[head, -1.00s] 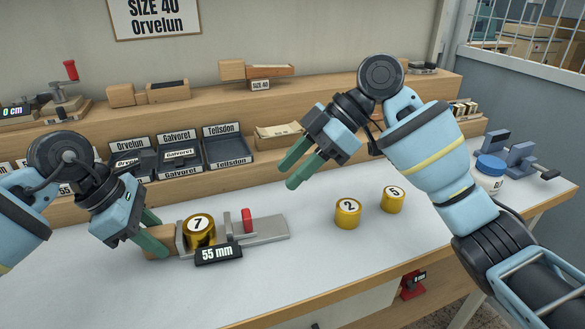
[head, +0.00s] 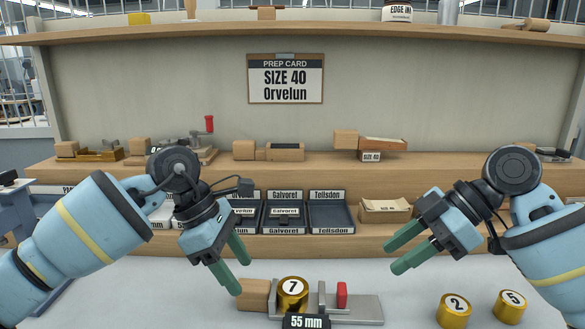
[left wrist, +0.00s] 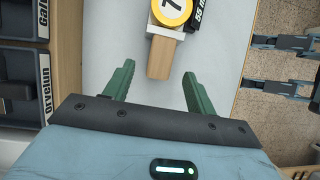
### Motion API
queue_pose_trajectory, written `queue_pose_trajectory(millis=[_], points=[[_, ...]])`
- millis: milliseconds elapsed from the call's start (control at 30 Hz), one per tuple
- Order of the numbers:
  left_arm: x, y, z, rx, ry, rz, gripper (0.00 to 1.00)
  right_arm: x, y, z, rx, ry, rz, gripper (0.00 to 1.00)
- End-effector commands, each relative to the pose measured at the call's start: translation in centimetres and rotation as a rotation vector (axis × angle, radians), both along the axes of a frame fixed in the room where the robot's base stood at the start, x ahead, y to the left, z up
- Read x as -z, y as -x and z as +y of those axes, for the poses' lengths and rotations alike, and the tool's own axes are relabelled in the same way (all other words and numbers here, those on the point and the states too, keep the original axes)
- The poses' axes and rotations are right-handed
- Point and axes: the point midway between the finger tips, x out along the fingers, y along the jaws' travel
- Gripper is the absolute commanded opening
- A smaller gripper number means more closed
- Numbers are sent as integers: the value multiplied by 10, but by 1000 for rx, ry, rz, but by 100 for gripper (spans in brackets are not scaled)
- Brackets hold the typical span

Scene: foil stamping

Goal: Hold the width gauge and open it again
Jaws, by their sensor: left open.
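The width gauge (head: 368,312) lies on the pale table, a grey metal rail with upright jaws, a red lever (head: 342,294) and a black "55 mm" label (head: 306,322). A gold roll marked 7 (head: 292,297) sits in it, left of the upright plate. The gauge's wooden end block (head: 254,294) points left. My left gripper (head: 240,270) is open and empty near this block. In the left wrist view the block (left wrist: 161,58) lies ahead, in line with the gap between the fingers (left wrist: 158,78). My right gripper (head: 391,260) is open and empty, above the table right of the gauge.
Gold rolls marked 2 (head: 454,312) and 5 (head: 510,305) stand right of the gauge. Black labelled trays (head: 328,217) stand behind on the lower step. A card reading "SIZE 40 Orvelun" (head: 286,79) hangs on the wall.

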Motion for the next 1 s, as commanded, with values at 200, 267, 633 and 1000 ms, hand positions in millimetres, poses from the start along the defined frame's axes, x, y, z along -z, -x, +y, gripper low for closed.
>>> queue_pose_trajectory(millis=[200,267,633,1000], points=[[-37,-2,17,-1,0,-3,56,0,0,0,0,0,0,38],[-44,-2,21,-2,0,-1,56,0,0,0,0,0,0,38],[-58,-2,28,0,-1,1,56,0,0,0,0,0,0,38],[-151,5,28,0,0,-65,56,-92,6,0,0,0,-65,38]])
